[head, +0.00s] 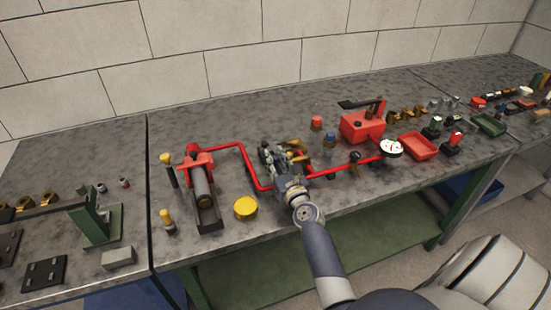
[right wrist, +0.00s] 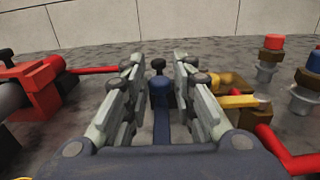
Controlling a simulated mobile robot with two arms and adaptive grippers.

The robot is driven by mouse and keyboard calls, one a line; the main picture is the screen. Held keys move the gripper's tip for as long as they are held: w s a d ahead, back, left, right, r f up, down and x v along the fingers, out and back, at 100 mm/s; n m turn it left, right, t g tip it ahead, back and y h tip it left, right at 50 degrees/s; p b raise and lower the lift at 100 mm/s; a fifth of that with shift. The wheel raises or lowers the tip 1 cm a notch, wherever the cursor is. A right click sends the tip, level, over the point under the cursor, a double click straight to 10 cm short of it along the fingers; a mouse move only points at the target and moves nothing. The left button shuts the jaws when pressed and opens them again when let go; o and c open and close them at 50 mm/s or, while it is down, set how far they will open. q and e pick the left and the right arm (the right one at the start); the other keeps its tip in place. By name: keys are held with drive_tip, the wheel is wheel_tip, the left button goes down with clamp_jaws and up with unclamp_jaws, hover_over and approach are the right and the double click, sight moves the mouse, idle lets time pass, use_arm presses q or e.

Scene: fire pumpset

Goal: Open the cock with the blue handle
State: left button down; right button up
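A blue handle (right wrist: 160,105) stands upright between the fingers of my right gripper (right wrist: 159,70) in the right wrist view. The gripper is open, with a finger on each side of the handle and small gaps that look clear of it. In the head view my right gripper (head: 272,152) reaches over the red pipe run on the bench, and its fingers hide the blue handle and the cock's body. My left gripper is not in view.
Red pipe (head: 262,170) runs beside the gripper. A yellow handle (right wrist: 240,101) and fittings with red (right wrist: 274,42) and blue (right wrist: 314,62) tops stand to the right. A red vice-like pump part (head: 197,165) and yellow cap (head: 246,208) are left. The bench behind is clear.

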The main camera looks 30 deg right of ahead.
clamp_jaws()
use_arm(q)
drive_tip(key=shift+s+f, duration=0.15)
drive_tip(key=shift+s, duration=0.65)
